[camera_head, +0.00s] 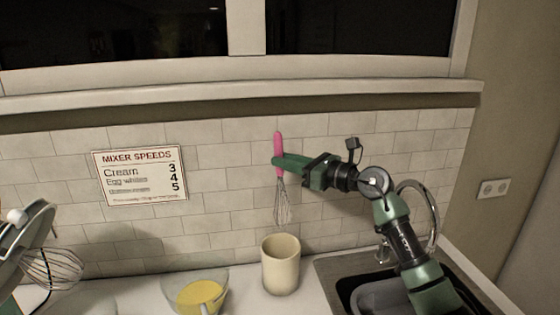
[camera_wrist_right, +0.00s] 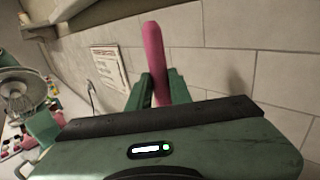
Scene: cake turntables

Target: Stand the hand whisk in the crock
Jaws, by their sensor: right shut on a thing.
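The hand whisk has a pink handle (camera_head: 278,144) and a wire head (camera_head: 283,205) that hangs down. My right gripper (camera_head: 277,162) is shut on the handle and holds the whisk upright in the air. The handle also shows between the fingers in the right wrist view (camera_wrist_right: 155,62). The cream-coloured crock (camera_head: 280,268) stands on the counter below the whisk. The wire head is above the crock's rim, roughly in line with its opening; the exact depth is hard to tell. My left gripper is not in view.
A glass bowl (camera_head: 179,282) with yellow contents sits left of the crock. A stand mixer with a wire whisk (camera_head: 50,268) is at the far left. A sink (camera_head: 345,278) with a tap (camera_head: 437,212) is at the right. A tiled wall (camera_head: 225,160) rises behind.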

